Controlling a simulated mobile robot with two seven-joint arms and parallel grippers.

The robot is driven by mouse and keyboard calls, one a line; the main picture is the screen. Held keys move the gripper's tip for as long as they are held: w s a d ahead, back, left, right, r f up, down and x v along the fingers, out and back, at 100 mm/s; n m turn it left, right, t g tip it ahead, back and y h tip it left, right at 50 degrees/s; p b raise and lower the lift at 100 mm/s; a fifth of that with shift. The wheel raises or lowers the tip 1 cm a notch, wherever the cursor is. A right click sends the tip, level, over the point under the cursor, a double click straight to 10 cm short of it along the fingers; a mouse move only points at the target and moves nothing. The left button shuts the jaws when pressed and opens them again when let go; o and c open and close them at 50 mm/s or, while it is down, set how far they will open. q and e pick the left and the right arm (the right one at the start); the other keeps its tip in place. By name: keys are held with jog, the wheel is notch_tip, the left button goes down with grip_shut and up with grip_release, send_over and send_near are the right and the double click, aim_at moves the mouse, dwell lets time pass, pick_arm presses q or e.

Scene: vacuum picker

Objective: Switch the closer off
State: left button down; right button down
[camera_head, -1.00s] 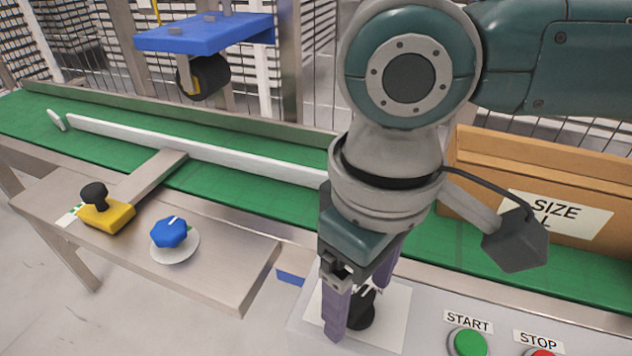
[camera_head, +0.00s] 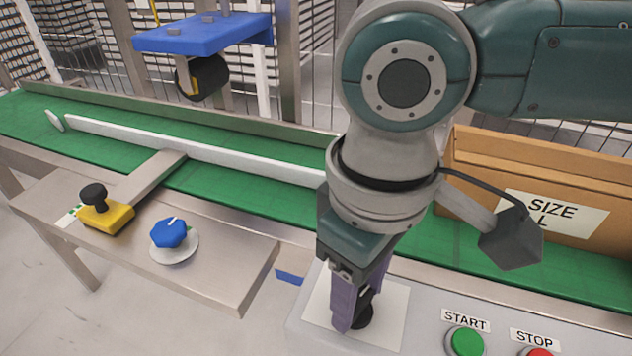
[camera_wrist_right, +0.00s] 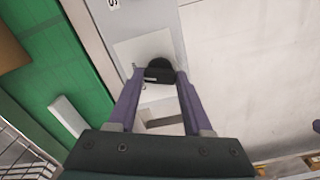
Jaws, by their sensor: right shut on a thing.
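A black rotary knob (camera_head: 364,314) sits on a white plate (camera_head: 391,322) on the grey control panel, left of the START button. My right gripper (camera_head: 350,322) reaches down over it, with its purple fingers shut on the knob. In the right wrist view the knob (camera_wrist_right: 159,70) shows between the tips of the right gripper (camera_wrist_right: 158,78). The fingers hide part of the knob and most of the plate's markings in the head view. My left gripper is not in view.
A green START button (camera_head: 466,341) and a red STOP button (camera_head: 540,352) are right of the knob. A cardboard box (camera_head: 570,190) stands behind on the green conveyor (camera_head: 230,188). A blue knob (camera_head: 169,233) and a yellow block with a black handle (camera_head: 105,214) are on the left metal shelf.

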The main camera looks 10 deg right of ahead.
jog(key=shift+r+n+p, duration=0.3)
jog(key=shift+n+p, duration=0.5)
jog(key=shift+p, duration=0.3)
jog(key=n+p, duration=0.2)
jog(key=shift+n, duration=0.3)
jog(key=shift+f+n+p, duration=0.15)
jog(key=shift+n+p, duration=0.65)
jog(key=shift+n, duration=0.3)
jog(key=shift+n+p, duration=0.45)
jog(key=shift+n, duration=0.65)
jog(key=shift+f, duration=0.1)
jog(key=shift+c, duration=1.6)
grip_release()
